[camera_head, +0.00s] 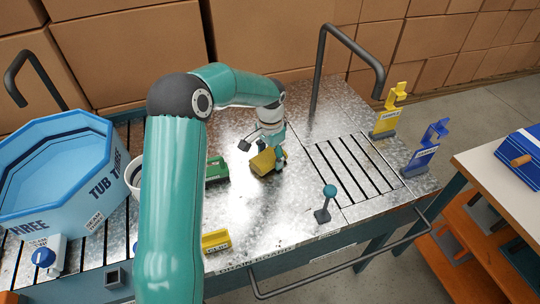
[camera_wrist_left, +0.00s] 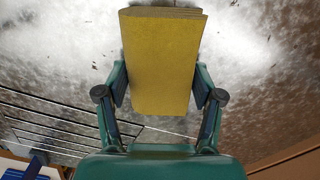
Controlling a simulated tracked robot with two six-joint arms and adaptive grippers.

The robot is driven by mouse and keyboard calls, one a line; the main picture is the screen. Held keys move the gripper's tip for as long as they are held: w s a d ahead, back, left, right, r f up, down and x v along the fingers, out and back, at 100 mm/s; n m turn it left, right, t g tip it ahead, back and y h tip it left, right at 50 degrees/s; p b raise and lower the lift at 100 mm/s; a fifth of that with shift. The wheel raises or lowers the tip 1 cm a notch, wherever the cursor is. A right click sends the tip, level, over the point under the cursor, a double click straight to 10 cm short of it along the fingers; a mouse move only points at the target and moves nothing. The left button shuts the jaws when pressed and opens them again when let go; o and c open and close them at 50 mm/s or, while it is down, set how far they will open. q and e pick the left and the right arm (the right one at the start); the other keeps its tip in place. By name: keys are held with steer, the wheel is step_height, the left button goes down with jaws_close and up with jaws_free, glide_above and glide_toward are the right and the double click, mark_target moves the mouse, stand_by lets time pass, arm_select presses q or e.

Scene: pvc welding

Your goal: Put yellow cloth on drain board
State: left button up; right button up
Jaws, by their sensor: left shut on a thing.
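The yellow cloth (camera_head: 263,162) is a folded block between the fingers of my left gripper (camera_head: 268,158). In the left wrist view the cloth (camera_wrist_left: 162,62) stands between both fingers of the left gripper (camera_wrist_left: 162,92), which is shut on it. In the head view they are over the metal table, just left of the slotted drain board (camera_head: 352,170). I cannot tell whether the cloth touches the metal. The drain board's slots also show at the left of the wrist view (camera_wrist_left: 50,125). My right gripper is not in view.
A blue tub (camera_head: 60,165) stands at the left. A green block (camera_head: 216,169) and a yellow labelled block (camera_head: 215,241) sit near my left arm. A teal-topped post (camera_head: 327,203) stands at the board's front. A tall grey bar (camera_head: 318,75) rises behind. Yellow (camera_head: 388,112) and blue (camera_head: 425,152) holders stand right.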

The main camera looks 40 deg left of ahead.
mark_target(271, 154)
arm_select(q)
steer(key=o, duration=1)
steer(key=shift+f, duration=0.1)
step_height(271, 154, up, 12)
steer(key=shift+r, duration=0.15)
steer(key=shift+r, duration=0.1)
stand_by(0.4)
